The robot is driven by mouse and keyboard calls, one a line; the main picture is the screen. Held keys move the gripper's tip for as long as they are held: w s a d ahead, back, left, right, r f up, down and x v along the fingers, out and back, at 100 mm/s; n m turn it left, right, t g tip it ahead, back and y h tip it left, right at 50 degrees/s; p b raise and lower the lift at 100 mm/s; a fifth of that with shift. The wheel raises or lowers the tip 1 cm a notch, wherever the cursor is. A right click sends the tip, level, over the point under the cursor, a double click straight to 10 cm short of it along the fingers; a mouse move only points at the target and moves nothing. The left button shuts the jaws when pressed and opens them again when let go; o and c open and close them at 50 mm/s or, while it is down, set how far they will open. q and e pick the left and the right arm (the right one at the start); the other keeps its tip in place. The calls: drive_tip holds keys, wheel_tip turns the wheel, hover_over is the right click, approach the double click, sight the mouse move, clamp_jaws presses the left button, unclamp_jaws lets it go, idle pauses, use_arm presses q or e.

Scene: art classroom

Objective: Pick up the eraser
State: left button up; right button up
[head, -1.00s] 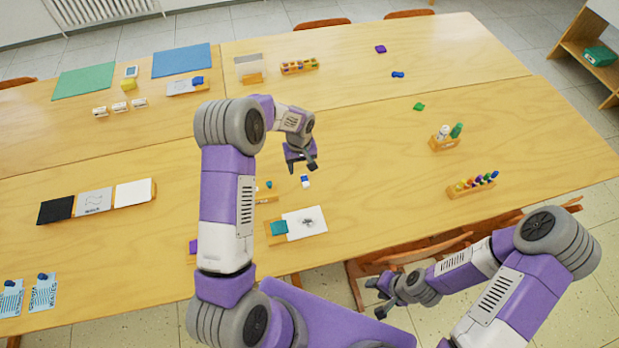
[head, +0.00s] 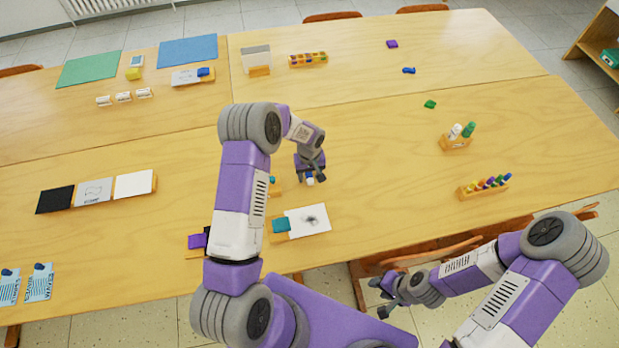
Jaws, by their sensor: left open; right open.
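The eraser (head: 310,175) is a small white and blue block lying on the table. My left gripper (head: 310,179) is open right over it, with a finger on either side as far as I can see. The gripper partly hides the eraser, and I cannot tell whether the fingers touch it. My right gripper (head: 379,299) is open and empty, low in front of the table's near edge, far from the eraser.
A marker holder (head: 455,143) and a crayon rack (head: 483,190) stand to the right. Chairs (head: 410,260) are at the near edge. The table between is clear.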

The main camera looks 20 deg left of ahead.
sight(310, 177)
use_arm(q)
drive_tip(key=shift+c, duration=0.3)
clamp_jaws()
wheel_tip(310, 177, up, 10)
drive_tip(key=p, duration=0.1)
idle(0.3)
